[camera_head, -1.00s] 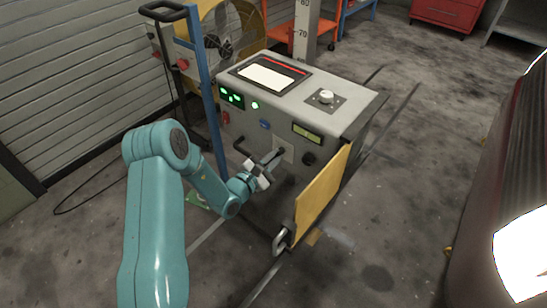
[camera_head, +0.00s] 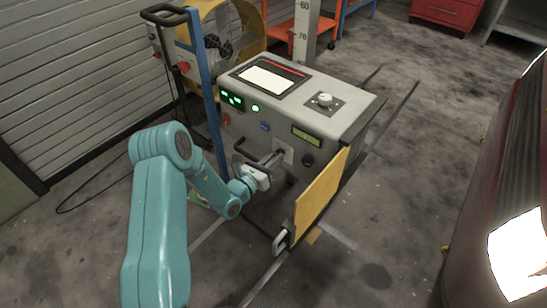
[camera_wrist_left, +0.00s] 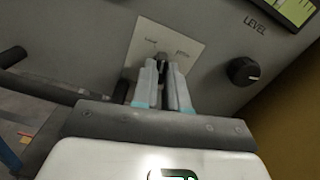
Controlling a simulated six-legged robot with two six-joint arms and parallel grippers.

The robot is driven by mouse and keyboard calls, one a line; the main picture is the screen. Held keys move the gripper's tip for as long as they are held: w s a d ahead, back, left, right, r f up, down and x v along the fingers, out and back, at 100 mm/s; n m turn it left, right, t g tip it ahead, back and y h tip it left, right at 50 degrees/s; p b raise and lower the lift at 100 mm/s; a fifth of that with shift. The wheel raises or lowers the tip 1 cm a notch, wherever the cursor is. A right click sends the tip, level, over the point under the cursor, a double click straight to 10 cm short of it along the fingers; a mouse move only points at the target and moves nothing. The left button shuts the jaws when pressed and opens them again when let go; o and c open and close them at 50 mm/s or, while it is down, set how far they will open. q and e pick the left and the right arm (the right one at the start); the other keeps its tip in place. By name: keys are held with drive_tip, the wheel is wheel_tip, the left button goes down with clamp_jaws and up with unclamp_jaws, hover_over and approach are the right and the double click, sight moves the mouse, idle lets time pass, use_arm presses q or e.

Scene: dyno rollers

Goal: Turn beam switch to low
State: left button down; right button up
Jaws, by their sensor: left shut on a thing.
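The beam switch is a small dark lever (camera_wrist_left: 162,58) on a pale plate (camera_wrist_left: 185,42) on the front of the grey machine (camera_head: 335,122). Small lettering shows on the plate to the left and right of the lever, too blurred to read surely. My left gripper (camera_wrist_left: 162,82) is shut on the lever, with its two fingers on either side of it. In the head view my left gripper (camera_head: 272,161) reaches the machine's front from the left, and it hides most of the lever. My right gripper is not in view.
A black LEVEL knob (camera_wrist_left: 243,71) sits right of the switch, below a green display (camera_head: 307,135). A dark handle (camera_head: 241,148) is left of it. A yellow panel (camera_head: 320,195) stands out at the right. A blue post (camera_head: 207,90) rises at the left.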

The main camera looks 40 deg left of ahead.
use_arm(q)
drive_tip(key=n+p, duration=0.1)
drive_tip(key=n, duration=0.4)
drive_tip(key=shift+n, duration=0.4)
idle(0.3)
drive_tip(key=c, duration=1.2)
unclamp_jaws()
drive_tip(key=shift+o, duration=0.2)
drive_tip(key=s+a+p, duration=0.1)
drive_tip(key=s, duration=1.5)
drive_tip(key=shift+s+a, duration=0.15)
drive_tip(key=shift+s, duration=0.15)
